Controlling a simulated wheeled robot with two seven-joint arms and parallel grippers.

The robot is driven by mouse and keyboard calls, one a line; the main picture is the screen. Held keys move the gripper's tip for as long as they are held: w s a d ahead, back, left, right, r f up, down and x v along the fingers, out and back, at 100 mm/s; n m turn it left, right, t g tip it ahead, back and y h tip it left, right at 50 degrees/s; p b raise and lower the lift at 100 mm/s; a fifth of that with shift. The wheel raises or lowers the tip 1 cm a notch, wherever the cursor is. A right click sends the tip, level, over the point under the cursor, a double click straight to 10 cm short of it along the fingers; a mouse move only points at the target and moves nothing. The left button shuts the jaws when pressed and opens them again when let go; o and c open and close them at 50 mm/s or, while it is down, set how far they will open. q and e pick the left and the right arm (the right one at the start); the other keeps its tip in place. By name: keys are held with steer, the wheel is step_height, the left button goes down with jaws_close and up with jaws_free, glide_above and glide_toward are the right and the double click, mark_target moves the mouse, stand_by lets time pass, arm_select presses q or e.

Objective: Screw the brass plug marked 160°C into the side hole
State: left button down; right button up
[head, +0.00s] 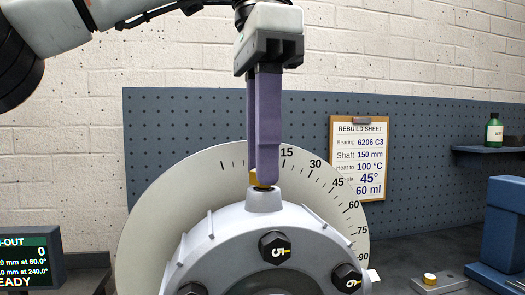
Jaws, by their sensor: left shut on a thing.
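My left gripper (263,181) comes down from the top in the head view, its purple fingers shut on a small brass plug (254,179). Most of the plug is hidden by the fingers, and no marking on it can be read. It is just above or at the dark hole in the top of a grey boss (264,203) on the round housing (230,236). I cannot tell whether its thread is engaged. My right gripper is not in view.
A pale degree dial (150,225) stands behind the housing, which carries black bolts numbered 5 (275,247) and 6 (347,279). Another brass piece (430,279) sits on a small block at the lower right. A blue block (503,230), a readout screen (25,260) and a rebuild sheet (350,175) stand around.

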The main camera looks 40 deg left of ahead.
arm_select(q)
steer(key=shift+r+m+p, duration=0.15)
steer(key=shift+m+p, duration=0.35)
steer(key=shift+m, duration=0.3)
steer(key=shift+m+p, duration=0.4)
steer(key=shift+m, duration=0.6)
steer(key=m+p, duration=0.1)
steer(key=m, duration=0.3)
steer(key=shift+p, duration=0.35)
steer(key=m+p, duration=0.1)
steer(key=m, duration=0.2)
steer(key=shift+w+r+m+p, duration=0.1)
steer(key=shift+m+p, duration=0.3)
steer(key=m+p, duration=0.2)
steer(key=m, duration=0.2)
steer(key=m+p, duration=0.1)
steer(key=m, duration=0.1)
steer(key=shift+m, duration=0.3)
steer(key=shift+f, duration=0.3)
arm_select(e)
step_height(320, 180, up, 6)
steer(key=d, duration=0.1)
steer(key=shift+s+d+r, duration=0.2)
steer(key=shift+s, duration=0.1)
